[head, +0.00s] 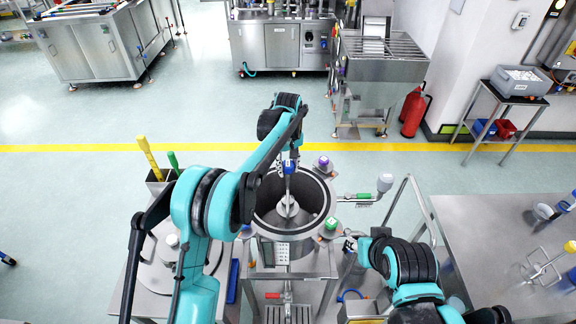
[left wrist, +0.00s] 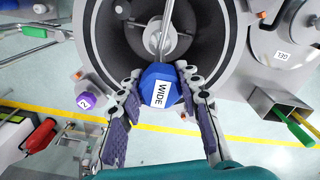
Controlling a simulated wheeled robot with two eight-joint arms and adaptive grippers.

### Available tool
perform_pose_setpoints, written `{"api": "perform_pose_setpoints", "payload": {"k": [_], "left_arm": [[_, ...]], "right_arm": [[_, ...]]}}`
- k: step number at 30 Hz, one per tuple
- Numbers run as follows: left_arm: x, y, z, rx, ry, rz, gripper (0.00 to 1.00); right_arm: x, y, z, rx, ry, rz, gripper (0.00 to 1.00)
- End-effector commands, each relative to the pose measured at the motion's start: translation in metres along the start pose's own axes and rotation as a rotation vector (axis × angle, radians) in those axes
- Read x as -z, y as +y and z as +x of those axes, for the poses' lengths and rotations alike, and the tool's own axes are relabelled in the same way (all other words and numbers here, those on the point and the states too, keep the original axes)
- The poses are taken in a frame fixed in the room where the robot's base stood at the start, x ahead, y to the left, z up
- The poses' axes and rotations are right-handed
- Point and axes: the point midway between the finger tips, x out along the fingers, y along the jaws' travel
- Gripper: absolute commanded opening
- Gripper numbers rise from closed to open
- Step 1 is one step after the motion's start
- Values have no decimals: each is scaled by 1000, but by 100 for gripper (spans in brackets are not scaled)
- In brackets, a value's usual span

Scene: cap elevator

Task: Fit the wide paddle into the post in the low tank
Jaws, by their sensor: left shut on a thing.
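My left gripper (head: 290,158) reaches over the low tank (head: 256,222) from above and is shut on the blue knob of the wide paddle (head: 290,167). In the left wrist view, the blue knob, labelled WIDE (left wrist: 162,92), sits between the two finger pads (left wrist: 160,105). The paddle's thin metal shaft runs from the knob down into the round steel tank. It points toward the pale post (head: 288,207) at the tank's middle, which also shows in the left wrist view (left wrist: 150,42). I cannot tell whether the shaft is seated in the post.
A purple knob (head: 324,163) and a green knob (head: 332,223) stand beside the tank's rim. A tool with a grey knob (head: 385,182) sticks out to the right. A holder with yellow and green handles (head: 149,158) stands left. A steel table (head: 500,240) lies right.

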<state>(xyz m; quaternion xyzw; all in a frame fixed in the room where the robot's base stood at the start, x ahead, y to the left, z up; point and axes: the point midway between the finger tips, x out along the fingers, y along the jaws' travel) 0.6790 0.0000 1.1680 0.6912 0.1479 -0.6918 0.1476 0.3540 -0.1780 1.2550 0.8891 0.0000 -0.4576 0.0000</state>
Motion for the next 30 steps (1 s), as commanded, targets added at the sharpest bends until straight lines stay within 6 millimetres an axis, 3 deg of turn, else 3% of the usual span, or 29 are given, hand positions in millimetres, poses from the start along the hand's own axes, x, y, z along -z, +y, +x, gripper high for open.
{"api": "perform_pose_setpoints", "payload": {"k": [30], "left_arm": [[0, 0, 82, 0, 0, 0, 0]], "right_arm": [[-33, 0, 47, 0, 0, 0, 38]]}}
